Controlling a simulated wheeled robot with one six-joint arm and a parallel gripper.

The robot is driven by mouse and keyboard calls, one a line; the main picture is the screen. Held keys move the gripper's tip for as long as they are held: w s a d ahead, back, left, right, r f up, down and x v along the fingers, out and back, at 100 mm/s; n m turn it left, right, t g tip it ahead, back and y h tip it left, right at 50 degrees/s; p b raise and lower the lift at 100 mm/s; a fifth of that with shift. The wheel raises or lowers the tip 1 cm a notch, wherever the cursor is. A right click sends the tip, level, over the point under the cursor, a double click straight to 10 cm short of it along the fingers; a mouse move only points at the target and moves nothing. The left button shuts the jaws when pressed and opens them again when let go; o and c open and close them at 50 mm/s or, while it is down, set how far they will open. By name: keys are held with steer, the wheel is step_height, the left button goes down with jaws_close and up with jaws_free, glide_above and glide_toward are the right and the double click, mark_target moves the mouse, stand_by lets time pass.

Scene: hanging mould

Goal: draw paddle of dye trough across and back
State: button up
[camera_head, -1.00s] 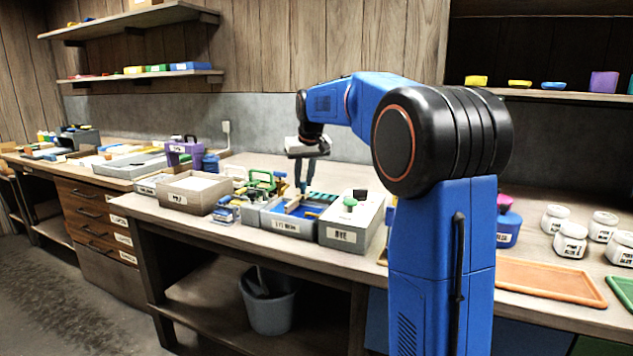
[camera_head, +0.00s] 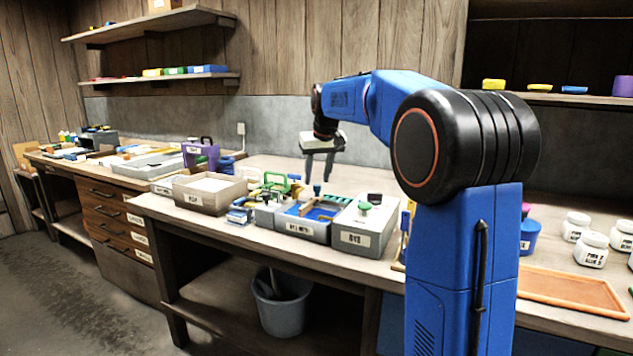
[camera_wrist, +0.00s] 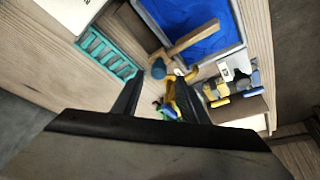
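The dye trough (camera_head: 311,230) is a grey tray on the bench with blue dye inside. The wooden paddle (camera_head: 308,208) lies at the trough, with a dark upright knob. In the wrist view the trough's blue dye (camera_wrist: 198,28) is at top centre, and the paddle (camera_wrist: 193,40) slants over the near rim, its dark knob end outside the blue. My gripper (camera_head: 319,177) hangs above and behind the trough, fingers pointing down and apart. In the wrist view its fingers (camera_wrist: 162,100) are spread with nothing clearly held; the paddle's end lies beyond them.
A grey lidded box (camera_head: 366,232) with a green knob stands right against the trough. A beige tray (camera_head: 209,191) and a green-handled item (camera_head: 276,182) are to the left. A teal rack (camera_wrist: 106,55) lies behind the trough. An orange tray (camera_head: 570,292) is far right.

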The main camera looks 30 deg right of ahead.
steer(key=v, duration=1.5)
steer(key=x, duration=1.7)
steer(key=shift+s+d+f, duration=0.15)
steer(key=shift+f, duration=0.1)
